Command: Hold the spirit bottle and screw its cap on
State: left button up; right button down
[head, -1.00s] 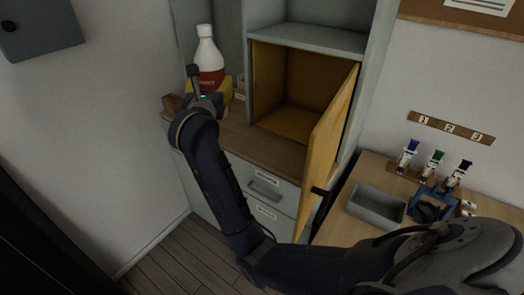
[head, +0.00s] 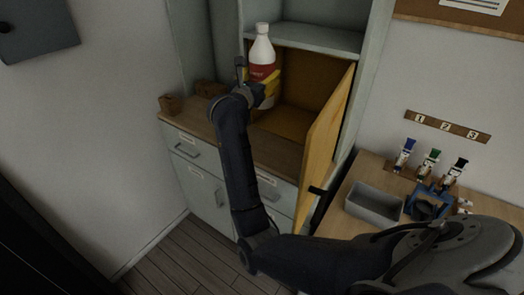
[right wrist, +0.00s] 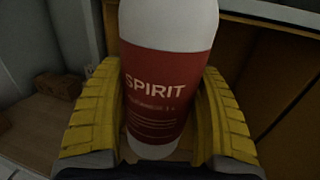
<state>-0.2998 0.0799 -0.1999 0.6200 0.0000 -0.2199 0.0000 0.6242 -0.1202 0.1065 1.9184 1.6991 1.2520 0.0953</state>
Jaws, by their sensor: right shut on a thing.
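The spirit bottle (head: 262,55) is white with a red label and a white top. It is upright in front of the open cupboard. In the right wrist view the bottle (right wrist: 168,75) stands between two yellow ridged fingers, with the word SPIRIT on its label. My right gripper (head: 264,85) is shut on the bottle around its lower part. The head view is too small to tell whether the white top is a separate cap. My left gripper is not in view.
The cupboard's yellow door (head: 325,140) stands open to the right of the bottle. Small brown blocks (head: 170,104) are on the wooden counter (head: 195,120). A grey tray (head: 373,205) and several small tubes (head: 404,152) are on the right table. The counter's left part is mostly clear.

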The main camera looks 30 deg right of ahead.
jog(key=shift+r, duration=0.15)
notch_tip(320, 180, down, 16)
dwell(0.6)
jog(key=shift+r, duration=0.1)
jog(key=shift+f, duration=2.25)
jog(key=shift+c, duration=0.9)
grip_release()
jog(key=shift+f, duration=0.1)
